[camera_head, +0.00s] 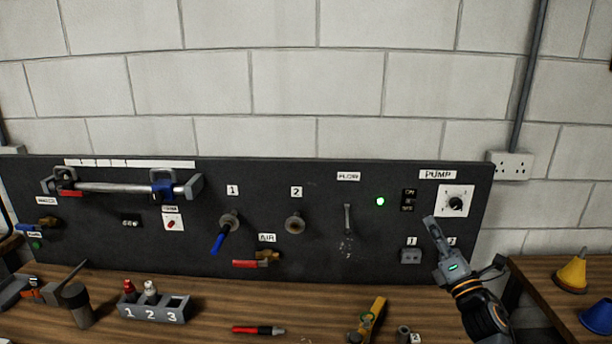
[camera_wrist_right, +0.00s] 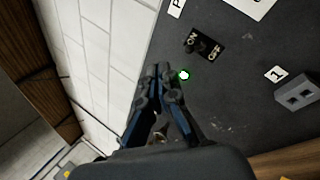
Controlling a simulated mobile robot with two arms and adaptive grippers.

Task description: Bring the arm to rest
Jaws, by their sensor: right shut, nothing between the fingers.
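My right gripper (camera_head: 430,222) is raised in front of the right part of the black panel (camera_head: 330,255), below the ON/OFF switch (camera_head: 409,200) and left of the pump dial (camera_head: 455,203). In the right wrist view its fingers (camera_wrist_right: 160,72) are together with nothing between them. The ON/OFF switch (camera_wrist_right: 205,46) and a green light (camera_wrist_right: 185,75) show just beyond the fingertips. I cannot tell whether the fingers touch the panel. My left gripper is not in view.
The panel carries a green light (camera_head: 380,201), a blue-handled valve (camera_head: 222,236) and a red-handled air valve (camera_head: 254,261). A numbered holder (camera_head: 156,312), a red marker (camera_head: 259,330) and a yellow tool (camera_head: 372,318) are on the bench. Cones (camera_head: 573,272) stand at the right.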

